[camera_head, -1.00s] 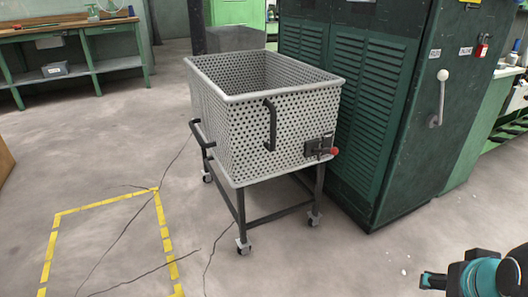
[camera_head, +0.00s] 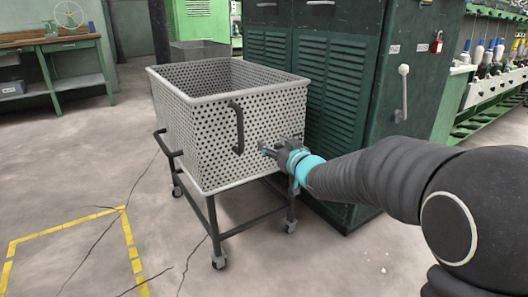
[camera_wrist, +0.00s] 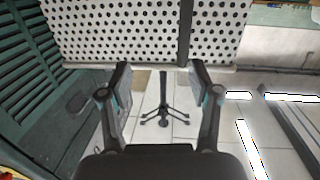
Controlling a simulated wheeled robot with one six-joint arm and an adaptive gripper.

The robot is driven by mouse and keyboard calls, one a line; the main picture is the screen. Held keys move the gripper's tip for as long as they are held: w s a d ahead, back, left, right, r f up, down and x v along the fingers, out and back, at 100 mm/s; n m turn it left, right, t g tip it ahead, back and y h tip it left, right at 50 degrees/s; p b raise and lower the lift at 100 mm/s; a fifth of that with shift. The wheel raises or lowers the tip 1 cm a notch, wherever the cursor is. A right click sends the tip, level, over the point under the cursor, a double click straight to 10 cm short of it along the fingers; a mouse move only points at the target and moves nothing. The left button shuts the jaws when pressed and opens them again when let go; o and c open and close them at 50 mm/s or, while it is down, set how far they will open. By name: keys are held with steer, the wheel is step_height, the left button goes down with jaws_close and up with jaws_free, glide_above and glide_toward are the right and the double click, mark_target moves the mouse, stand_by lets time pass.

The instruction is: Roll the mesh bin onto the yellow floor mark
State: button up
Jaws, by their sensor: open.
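The mesh bin (camera_head: 215,125) is a light grey perforated box on a dark wheeled frame, upright beside the green cabinet. A black vertical handle (camera_head: 237,128) is on its front face and a black bar handle (camera_head: 168,145) on its left side. The bin's perforated face also fills the top of the wrist view (camera_wrist: 120,35). My gripper (camera_head: 272,151) is at the right part of that face, over the latch, which it hides.
The green louvred cabinet (camera_head: 330,90) stands close along the bin's right side. A workbench (camera_head: 55,65) is at the back left. The cracked concrete floor between bin and mark looks clear. A bench with tools (camera_head: 490,85) is at the far right.

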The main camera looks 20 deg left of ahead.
steer(key=n+g+y, duration=0.1)
steer(key=y, duration=0.1)
glide_toward(243, 134)
steer(key=p+x, duration=0.3)
steer(key=x, duration=0.7)
steer(key=shift+w+a, duration=0.15)
steer(key=shift+a, duration=0.25)
jaws_close()
